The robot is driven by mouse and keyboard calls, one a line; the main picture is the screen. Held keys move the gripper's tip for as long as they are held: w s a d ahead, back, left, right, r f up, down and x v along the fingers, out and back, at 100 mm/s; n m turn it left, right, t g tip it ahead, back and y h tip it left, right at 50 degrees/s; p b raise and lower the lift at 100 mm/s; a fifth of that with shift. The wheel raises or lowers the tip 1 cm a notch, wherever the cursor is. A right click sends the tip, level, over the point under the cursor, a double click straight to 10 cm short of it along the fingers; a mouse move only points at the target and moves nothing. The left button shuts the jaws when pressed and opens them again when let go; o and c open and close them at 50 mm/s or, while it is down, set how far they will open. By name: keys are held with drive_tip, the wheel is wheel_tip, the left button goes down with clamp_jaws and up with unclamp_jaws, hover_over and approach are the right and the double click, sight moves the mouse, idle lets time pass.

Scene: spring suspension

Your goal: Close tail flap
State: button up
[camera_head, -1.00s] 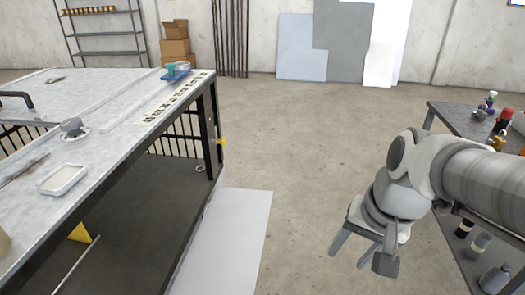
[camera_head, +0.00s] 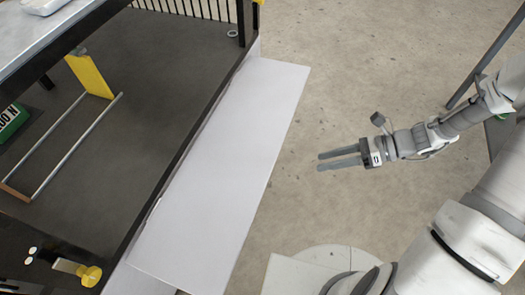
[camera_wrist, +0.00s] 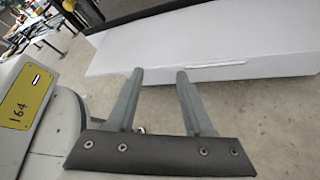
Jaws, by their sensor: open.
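The tail flap (camera_head: 225,165) is a long pale grey-white panel, folded down along the near edge of a dark trailer-like bed (camera_head: 150,60). The wrist view shows the flap (camera_wrist: 200,50) ahead of the fingers, with a slim bar along its face. My gripper (camera_head: 320,161) is open and empty, its two fingers pointing left toward the flap's outer edge. A gap of bare floor lies between them. In the wrist view the fingers (camera_wrist: 160,75) sit below the flap, and no contact shows.
A yellow knob (camera_head: 91,275) stands at the bed's near corner. A metal-rod frame with a yellow plate (camera_head: 90,75) lies on the bed. A worktop edge (camera_head: 75,35) overhangs the bed at upper left. Bare concrete floor (camera_head: 370,60) lies right of the flap.

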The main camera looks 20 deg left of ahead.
sight(261, 154)
drive_tip(key=w+a+f+m+t+y+b, duration=0.1)
drive_tip(key=a+f+m+t+y+b, duration=0.2)
drive_tip(key=f+m, duration=0.45)
drive_tip(key=w+a+f+m+t+b, duration=0.1)
drive_tip(key=f+m+t+b, duration=0.1)
drive_tip(key=f+m+t, duration=0.45)
drive_tip(key=w+a+f+m+t+y+b, duration=0.1)
drive_tip(key=a+f+m+t+y+b, duration=0.15)
drive_tip(key=f+m, duration=0.6)
drive_tip(key=shift+n, duration=0.55)
drive_tip(key=b+x, duration=0.1)
drive_tip(key=x, duration=0.4)
drive_tip(key=f+b+x, duration=0.1)
drive_tip(key=x, duration=1)
drive_tip(key=shift+w+f+b, duration=0.2)
drive_tip(key=shift+b, duration=0.2)
clamp_jaws()
